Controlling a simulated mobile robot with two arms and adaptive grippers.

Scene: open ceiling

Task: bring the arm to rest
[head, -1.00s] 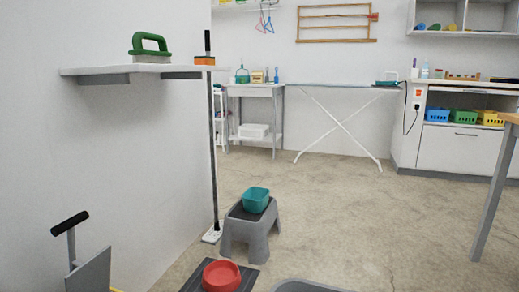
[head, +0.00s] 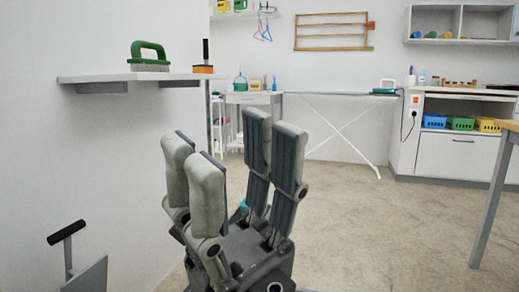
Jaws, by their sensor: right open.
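My right gripper (head: 232,170) stands upright in the lower middle of the head view, its fingers pointing up. The fingers are spread apart and nothing is between them. It is in front of the grey step stool and hides nearly all of it. A small bit of the teal bowl (head: 243,205) shows between the fingers. My left gripper is not in view.
A wall shelf (head: 140,77) at the left holds a green-handled brush (head: 149,50) and an orange brush (head: 204,68). A black-handled tool (head: 68,232) stands at lower left. An ironing board (head: 340,94) stands at the back. A table leg (head: 491,200) is at right. Open floor (head: 390,230) lies between.

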